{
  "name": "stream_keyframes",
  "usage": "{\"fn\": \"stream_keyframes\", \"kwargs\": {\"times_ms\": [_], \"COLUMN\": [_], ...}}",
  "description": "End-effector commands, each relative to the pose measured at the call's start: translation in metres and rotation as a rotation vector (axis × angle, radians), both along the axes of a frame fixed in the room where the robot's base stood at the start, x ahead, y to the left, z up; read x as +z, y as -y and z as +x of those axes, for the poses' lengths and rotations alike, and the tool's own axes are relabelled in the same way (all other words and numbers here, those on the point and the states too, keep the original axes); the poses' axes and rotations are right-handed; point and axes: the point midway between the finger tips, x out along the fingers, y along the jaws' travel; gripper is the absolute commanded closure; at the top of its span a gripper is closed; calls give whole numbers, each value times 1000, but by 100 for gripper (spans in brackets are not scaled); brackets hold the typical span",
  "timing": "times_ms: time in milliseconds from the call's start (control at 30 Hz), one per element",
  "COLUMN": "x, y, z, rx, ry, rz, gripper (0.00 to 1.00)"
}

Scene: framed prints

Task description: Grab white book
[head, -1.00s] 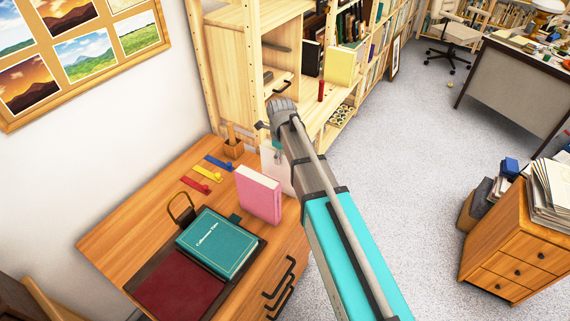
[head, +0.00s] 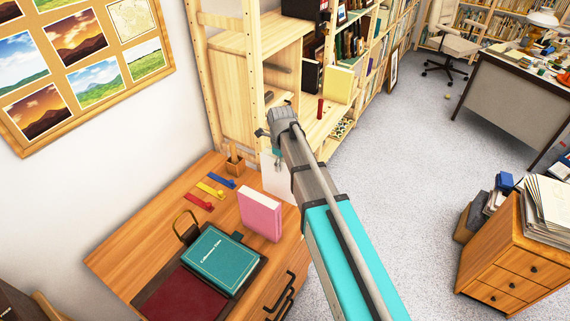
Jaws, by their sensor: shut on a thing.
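The white book (head: 270,175) stands upright near the right edge of the wooden desk, behind the pink book. It is partly hidden by my arm. My gripper (head: 278,160) is at its upper edge, with its fingers shut on it. The book looks slightly raised, but its lower edge is hidden, so I cannot tell how far it is from the desk.
The pink book (head: 260,214) stands upright just in front. A teal book (head: 220,258) and a dark red book (head: 185,297) lie on the desk (head: 125,262). A pencil holder (head: 235,165) stands behind. A wooden shelf (head: 236,105) rises beyond; open floor lies right.

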Motion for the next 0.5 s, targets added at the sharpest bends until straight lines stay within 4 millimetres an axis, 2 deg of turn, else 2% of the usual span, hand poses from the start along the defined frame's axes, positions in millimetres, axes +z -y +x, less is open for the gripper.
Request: {"fn": "stream_keyframes", "kwargs": {"times_ms": [33,200,500], "x": [10,24,37], "y": [0,0,0], "z": [0,0,0], "rx": [0,0,0], "ry": [0,0,0], "rz": [0,0,0], "gripper": [100,100,100]}}
